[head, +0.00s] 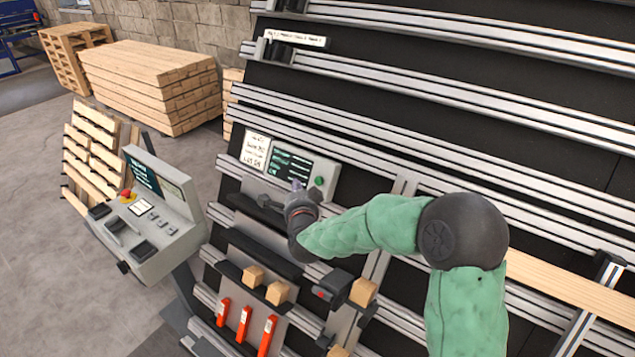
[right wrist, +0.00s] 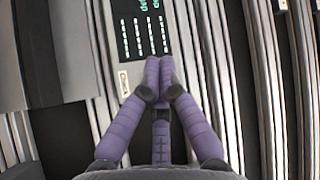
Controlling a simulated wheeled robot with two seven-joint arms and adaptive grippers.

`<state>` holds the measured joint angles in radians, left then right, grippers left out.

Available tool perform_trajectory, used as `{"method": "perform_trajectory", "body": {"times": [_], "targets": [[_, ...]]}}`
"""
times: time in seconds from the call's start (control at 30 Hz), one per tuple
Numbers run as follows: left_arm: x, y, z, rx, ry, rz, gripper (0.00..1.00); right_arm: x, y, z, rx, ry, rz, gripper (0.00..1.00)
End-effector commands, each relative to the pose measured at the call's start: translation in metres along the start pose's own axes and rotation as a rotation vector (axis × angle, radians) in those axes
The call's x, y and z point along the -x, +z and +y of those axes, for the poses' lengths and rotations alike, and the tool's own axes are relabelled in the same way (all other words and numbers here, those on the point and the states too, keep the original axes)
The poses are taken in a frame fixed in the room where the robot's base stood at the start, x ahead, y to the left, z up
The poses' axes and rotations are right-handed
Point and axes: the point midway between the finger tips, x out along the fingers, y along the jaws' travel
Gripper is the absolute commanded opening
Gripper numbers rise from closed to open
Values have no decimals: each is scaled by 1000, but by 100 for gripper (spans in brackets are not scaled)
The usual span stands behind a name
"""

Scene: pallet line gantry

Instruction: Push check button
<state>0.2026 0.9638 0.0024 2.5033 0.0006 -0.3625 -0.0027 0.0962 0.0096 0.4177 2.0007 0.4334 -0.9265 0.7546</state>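The green check button (head: 319,181) sits at the right end of a light grey panel (head: 328,168) on the slanted rack. My right gripper (head: 297,186) is in front of this panel, its fingertips just left of the button and over the lower edge of the screen in the head view. In the right wrist view the purple fingers (right wrist: 159,78) are together with nothing between them. A "CHECK" label (right wrist: 123,81) shows beside them; the button is not visible there and may be hidden behind the fingers. I cannot tell contact. My left gripper is not in view.
The panel's dark screen (head: 290,168) has a paper note (head: 255,149) to its left. Below are wooden blocks (head: 277,292) and orange-red handles (head: 245,323). A control console (head: 165,205) stands at left, with stacked pallets (head: 150,85) behind.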

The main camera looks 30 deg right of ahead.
Motion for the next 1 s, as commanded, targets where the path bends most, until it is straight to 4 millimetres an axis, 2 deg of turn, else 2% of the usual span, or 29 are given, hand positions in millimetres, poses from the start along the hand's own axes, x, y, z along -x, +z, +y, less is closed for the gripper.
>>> {"method": "perform_trajectory", "body": {"times": [0.43, 0.6, 1.0], "targets": [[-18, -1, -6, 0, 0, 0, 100, -38, -28, 31, 1, 2, 2, 0], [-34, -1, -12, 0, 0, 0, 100, -50, -36, 40, 0, 1, 2, 0], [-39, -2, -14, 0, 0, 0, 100, -56, -41, 41, 1, 0, 0, 0]]}}
